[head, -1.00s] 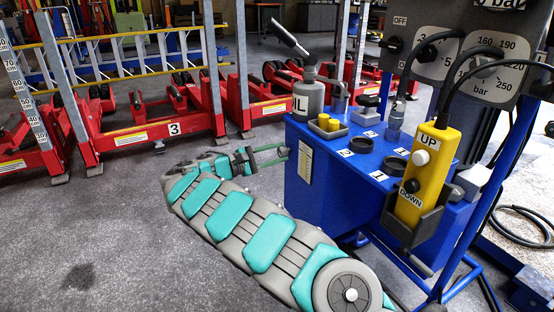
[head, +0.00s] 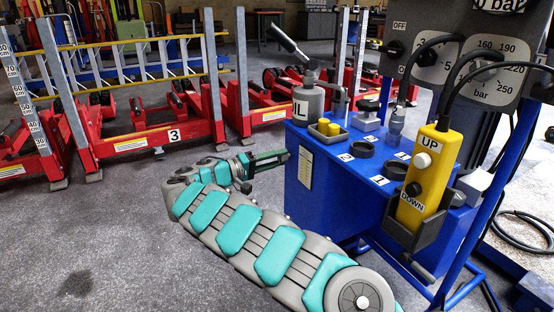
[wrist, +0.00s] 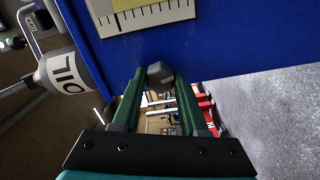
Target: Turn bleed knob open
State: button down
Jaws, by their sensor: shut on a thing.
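The bleed knob (wrist: 160,75) is a small dark grey knob on the side wall of the blue jack unit (head: 330,195). In the wrist view it sits between the tips of my gripper's green fingers (wrist: 158,78). My gripper (head: 284,157) reaches the left side of the blue unit in the head view and is shut on the knob. I cannot tell how far the knob is turned.
An oil can (head: 308,102), yellow plugs in a tray and a yellow UP/DOWN pendant (head: 430,170) are on the blue unit. A scale label (wrist: 140,12) is beside the knob. Red lifting columns (head: 140,140) stand behind. The grey floor at left is clear.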

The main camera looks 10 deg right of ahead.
jog(key=shift+f+m, duration=0.1)
jog(key=shift+m, duration=1.1)
jog(key=shift+c, duration=2.2)
grip_release()
jog(key=v, duration=0.7)
jog(key=shift+a+p, duration=0.3)
jog(key=shift+p, duration=0.15)
jog(key=shift+s+a, duration=0.1)
